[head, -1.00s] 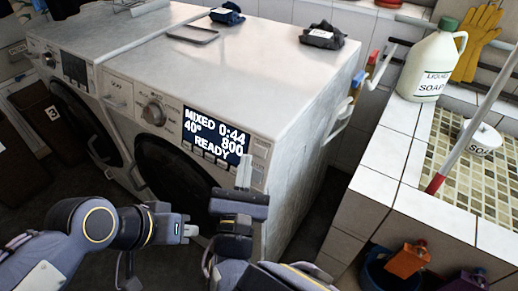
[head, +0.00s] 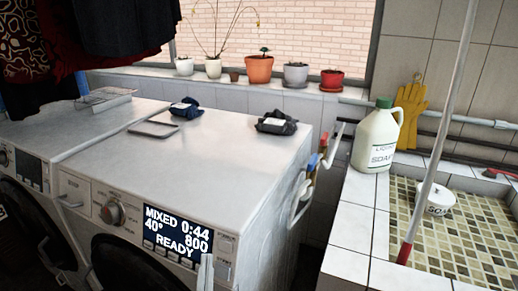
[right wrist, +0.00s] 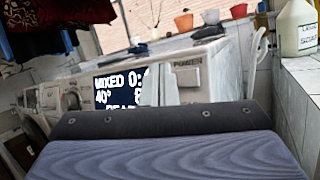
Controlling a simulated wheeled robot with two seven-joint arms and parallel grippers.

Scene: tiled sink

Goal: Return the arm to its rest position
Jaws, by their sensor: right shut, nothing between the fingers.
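My right gripper (head: 206,271) shows only as a pale fingertip at the bottom edge of the head view. It stands upright in front of the right washing machine (head: 225,155), close to the display (head: 175,235). It is shut and holds nothing. The dark gripper body (right wrist: 155,120) fills the lower part of the right wrist view, with the machine's front and display beyond it. The rest of my right arm is hidden below the head view. My left arm and gripper are in neither view.
A second washing machine (head: 50,145) stands at the left. Two dark folded cloths (head: 186,109) (head: 276,123) and a flat tray (head: 153,129) lie on top. At the right are a tiled sink (head: 345,230), a soap jug (head: 376,140) and a leaning pole (head: 432,165).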

